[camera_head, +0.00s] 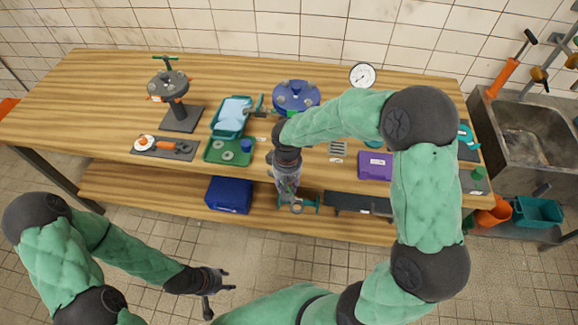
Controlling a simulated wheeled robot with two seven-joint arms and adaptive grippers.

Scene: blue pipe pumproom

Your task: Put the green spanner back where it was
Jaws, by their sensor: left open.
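My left gripper (218,287) is open and empty, low over the floor in front of the bench. My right arm reaches over the bench, and my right gripper (290,188) points down at the bench's front edge. A small green piece with a grey ring end (297,208) shows at its fingertips and may be the green spanner. I cannot tell whether the fingers are shut on it. A teal tool (312,203) shows close behind, near the lower shelf.
On the wooden bench (110,100) stand a valve on a stand (168,85), a blue flange (296,94), green trays (216,158) and a purple case (375,173). A blue box (229,195) sits on the lower shelf. A sink (530,130) is at the right.

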